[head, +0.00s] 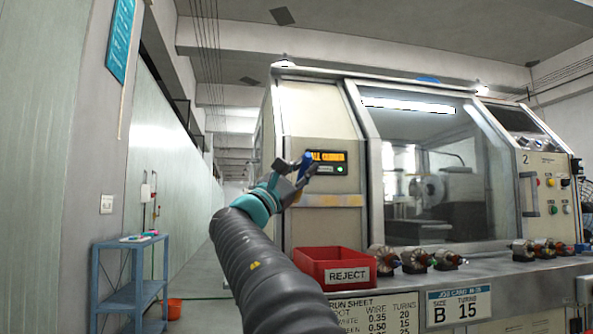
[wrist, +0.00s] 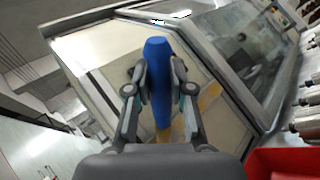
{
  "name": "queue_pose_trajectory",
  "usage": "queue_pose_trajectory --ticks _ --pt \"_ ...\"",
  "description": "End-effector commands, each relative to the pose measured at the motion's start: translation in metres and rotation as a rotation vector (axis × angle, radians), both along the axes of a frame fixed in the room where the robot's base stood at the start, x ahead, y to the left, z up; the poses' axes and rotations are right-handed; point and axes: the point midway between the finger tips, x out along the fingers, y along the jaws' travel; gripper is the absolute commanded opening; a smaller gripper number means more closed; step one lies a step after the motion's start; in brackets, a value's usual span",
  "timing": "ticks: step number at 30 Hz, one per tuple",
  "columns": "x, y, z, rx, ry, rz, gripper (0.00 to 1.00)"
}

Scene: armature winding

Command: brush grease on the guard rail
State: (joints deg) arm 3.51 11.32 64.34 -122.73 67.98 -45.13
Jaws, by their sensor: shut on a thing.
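My gripper (head: 303,172) is raised in front of the cream machine's left panel, beside the lit display. It is shut on a blue handle (wrist: 158,75), which stands between the two fingers in the wrist view (wrist: 160,85). The handle also shows as a small blue piece in the head view (head: 305,163). Whether bristles or grease are on it I cannot tell; a yellowish patch shows below it in the wrist view. I cannot single out the guard rail for certain.
The cream machine (head: 318,110) has a large window. A red REJECT bin (head: 325,254) and several wound armatures (head: 415,260) stand on the bench in front. A blue shelf (head: 120,297) with small items stands at the left wall, an orange bucket (head: 174,308) beside it. The aisle is clear.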

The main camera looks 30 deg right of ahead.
Motion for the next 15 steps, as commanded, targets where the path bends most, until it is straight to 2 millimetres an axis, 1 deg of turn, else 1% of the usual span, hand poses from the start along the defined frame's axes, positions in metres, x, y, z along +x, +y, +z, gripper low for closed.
queue_pose_trajectory --ticks 5,15 --pt "-0.002 -0.005 0.000 0.000 -0.001 -0.001 0.00" --pt "-0.008 -0.029 0.000 0.000 0.000 -0.002 0.00"
